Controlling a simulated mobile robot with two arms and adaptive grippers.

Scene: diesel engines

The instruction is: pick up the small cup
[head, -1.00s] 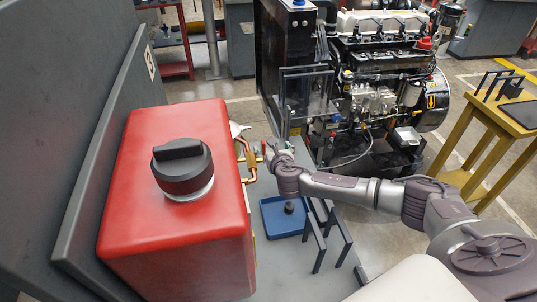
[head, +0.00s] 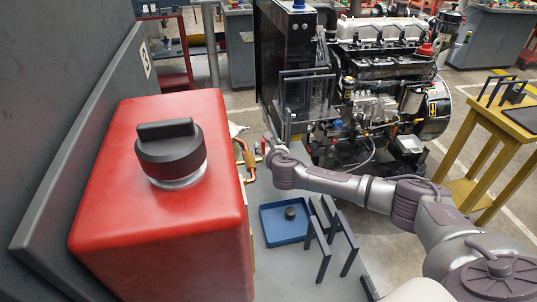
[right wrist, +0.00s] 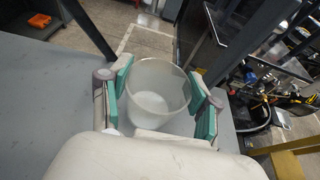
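A translucent whitish cup (right wrist: 157,92), open at the top, stands between the green-padded fingers of my right gripper (right wrist: 163,92) in the right wrist view. The pads lie on either side of the cup, close to its rim. I cannot tell whether they press on it. In the head view my right gripper (head: 272,148) is small, at the far end of the arm beside the red tank, and the cup cannot be made out there. My left gripper is not in view.
A big red tank (head: 160,225) with a black cap (head: 170,150) fills the left. A blue tray (head: 284,236) and dark upright brackets (head: 335,235) are on the grey table below my arm. A diesel engine (head: 375,90) stands behind; a yellow stand (head: 480,150) is at right.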

